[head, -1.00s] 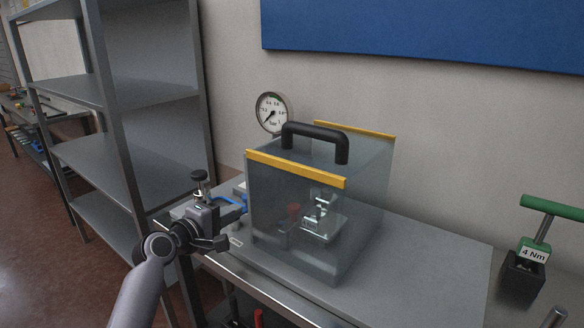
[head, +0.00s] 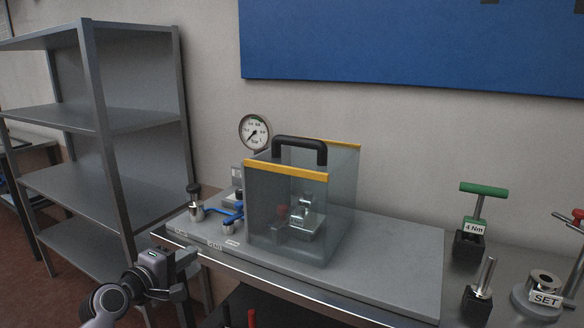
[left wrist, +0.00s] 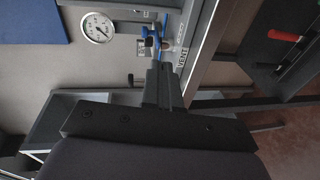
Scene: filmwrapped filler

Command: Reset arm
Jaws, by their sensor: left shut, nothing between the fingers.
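My left gripper (head: 180,273) is in front of the bench's left front edge in the head view, shut and empty. In the left wrist view its two fingers (left wrist: 165,85) lie together, with the blue-handled valve beyond them. My left arm comes in from the bottom left. The valve with blue levers (head: 231,214) and a black-knobbed fitting (head: 195,204) stand on the bench plate, apart from the gripper. My right gripper does not show in either view.
A clear box (head: 262,218) with yellow edges and black handle stands on the grey bench plate (head: 385,255). A pressure gauge (head: 254,132) is behind it. A metal shelf (head: 75,185) stands left. A green-handled 4 Nm tool (head: 478,220) and SET block (head: 541,291) stand right.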

